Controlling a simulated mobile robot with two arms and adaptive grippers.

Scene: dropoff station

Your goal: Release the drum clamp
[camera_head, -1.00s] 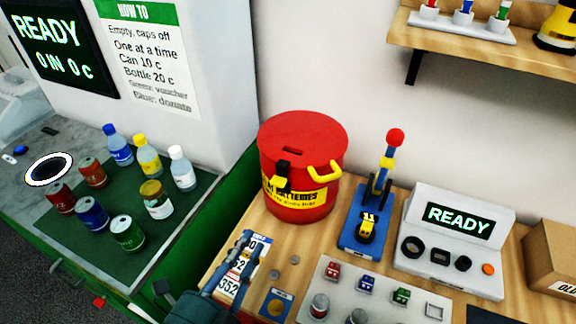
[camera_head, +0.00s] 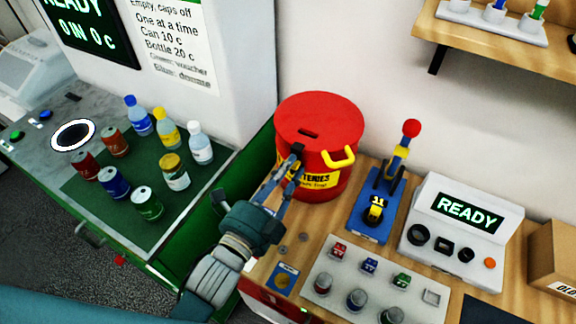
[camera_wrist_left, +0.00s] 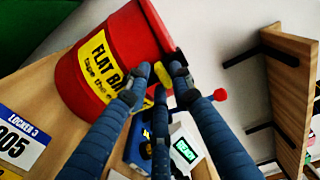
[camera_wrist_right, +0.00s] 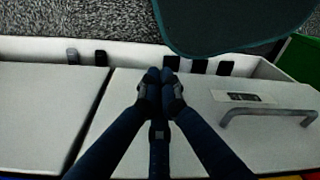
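The red drum (camera_head: 322,118), with a slotted lid and a yellow batteries label, stands upright at the back left of the wooden bench. Its black clamp (camera_head: 297,148) is on the front near the rim, partly hidden by my left gripper (camera_head: 288,170). In the left wrist view the drum (camera_wrist_left: 108,60) is tilted by the camera. My left fingertips (camera_wrist_left: 160,78) are apart there, with a yellow piece between them and the black clamp part (camera_wrist_left: 181,62) just beyond; contact is unclear. My right gripper (camera_wrist_right: 160,80) is shut and empty, above a white cabinet front.
A yellow handle (camera_head: 340,157) sits on the drum's right side. A blue stand with a red-knobbed lever (camera_head: 378,205) and a READY console (camera_head: 462,220) are to the right. Bottles and cans stand on the green mat (camera_head: 118,235) at left. A shelf (camera_head: 480,40) hangs at upper right.

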